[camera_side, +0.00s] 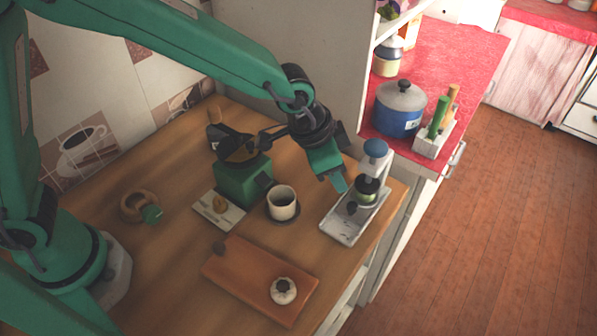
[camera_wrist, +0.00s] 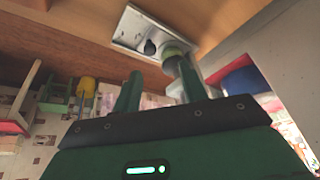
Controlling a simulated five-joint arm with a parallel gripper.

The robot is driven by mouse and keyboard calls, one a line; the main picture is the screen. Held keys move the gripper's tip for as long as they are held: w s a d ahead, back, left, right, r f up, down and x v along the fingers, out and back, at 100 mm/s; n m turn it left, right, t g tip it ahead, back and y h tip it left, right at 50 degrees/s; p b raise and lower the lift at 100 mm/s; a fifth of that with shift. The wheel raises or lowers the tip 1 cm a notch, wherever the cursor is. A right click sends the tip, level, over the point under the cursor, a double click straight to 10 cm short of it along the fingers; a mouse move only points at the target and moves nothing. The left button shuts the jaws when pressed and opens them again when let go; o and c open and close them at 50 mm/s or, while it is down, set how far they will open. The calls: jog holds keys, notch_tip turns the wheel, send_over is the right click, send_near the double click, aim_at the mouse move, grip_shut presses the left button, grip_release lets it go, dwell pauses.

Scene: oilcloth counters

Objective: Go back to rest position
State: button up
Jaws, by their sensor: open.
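In the side view a gap between the fingers and the device cannot be judged. In the wrist view the two green fingers of my gripper (camera_wrist: 157,80) stand apart with nothing held between them. The tray (camera_wrist: 128,35) lies beyond them, and a green round part (camera_wrist: 176,52) shows above the right finger.
A white cup (camera_side: 282,203) stands left of the tray, beside a green box (camera_side: 243,180). A wooden board (camera_side: 240,275) with a small round pot (camera_side: 283,290) lies in front. A wooden ring (camera_side: 139,206) lies left. A blue pot (camera_side: 399,115) stands on the red counter.

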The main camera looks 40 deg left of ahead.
jog(key=s+a+r+n, duration=0.2)
jog(key=a+r, duration=0.5)
jog(key=a, duration=0.3)
jog(key=s+a+r+n+t+y, duration=0.1)
jog(key=s+a+r+n, duration=0.1)
jog(key=s+a, duration=0.6)
jog(key=s+a+r+n+y, duration=0.1)
jog(key=s+a+r+n, duration=0.2)
jog(key=s+a, duration=0.5)
jog(key=a+n, duration=0.1)
jog(key=a, duration=0.1)
jog(key=shift+a+r+n+t+y, duration=0.3)
jog(key=shift+r+t, duration=0.05)
jog(key=shift+t, duration=0.05)
